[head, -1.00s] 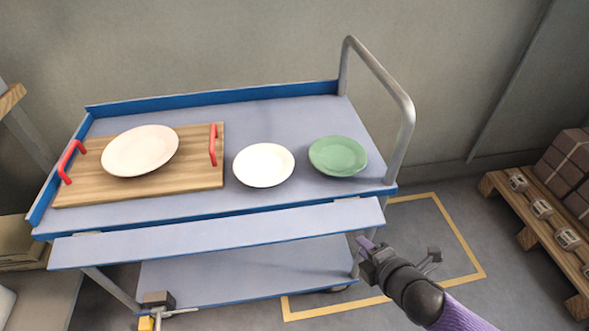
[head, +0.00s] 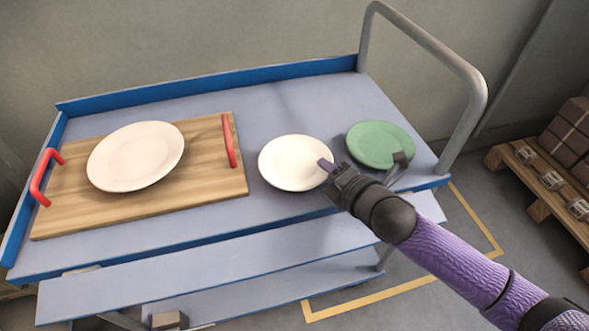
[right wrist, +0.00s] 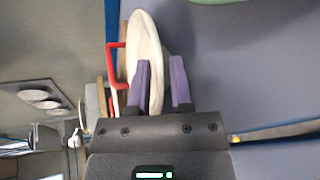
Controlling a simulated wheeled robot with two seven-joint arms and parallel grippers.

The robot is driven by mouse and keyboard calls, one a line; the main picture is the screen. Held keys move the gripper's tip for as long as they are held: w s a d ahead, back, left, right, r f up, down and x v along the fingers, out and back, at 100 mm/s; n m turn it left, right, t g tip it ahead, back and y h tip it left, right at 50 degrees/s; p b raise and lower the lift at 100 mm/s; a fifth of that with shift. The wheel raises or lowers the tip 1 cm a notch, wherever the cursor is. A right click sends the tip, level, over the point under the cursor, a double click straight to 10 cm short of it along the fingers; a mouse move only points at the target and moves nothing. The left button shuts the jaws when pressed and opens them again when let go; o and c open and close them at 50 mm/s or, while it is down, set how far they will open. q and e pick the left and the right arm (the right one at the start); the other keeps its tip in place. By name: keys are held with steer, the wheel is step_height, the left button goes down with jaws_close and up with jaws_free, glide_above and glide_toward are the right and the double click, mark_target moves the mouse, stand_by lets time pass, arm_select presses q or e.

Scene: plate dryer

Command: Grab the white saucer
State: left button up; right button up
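The white saucer (head: 290,165) lies flat on the cart's top, between the wooden tray and the green plate. My right gripper (head: 326,165) is at the saucer's right rim in the head view, with a purple fingertip over the edge. In the right wrist view, the two purple fingers (right wrist: 162,85) stand apart. A white dish (right wrist: 146,45), seen nearly edge-on, shows behind the left finger and partly in the gap. A gap shows beside the right finger, and I cannot tell if either finger touches it. My left gripper is not in view.
A wooden tray (head: 215,185) with red handles holds a larger whitish plate (head: 135,157) at the left. The green plate (head: 380,145) sits close behind my right gripper. A grey metal handle (head: 470,95) rises at the cart's right end. The cart top (head: 290,115) behind the saucer is clear.

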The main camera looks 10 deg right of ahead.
steer(key=shift+w+a+f, duration=0.15)
steer(key=shift+w+f, duration=0.25)
steer(key=shift+w, duration=0.15)
steer(key=shift+w+r, duration=0.1)
steer(key=shift+r, duration=0.05)
jaws_close()
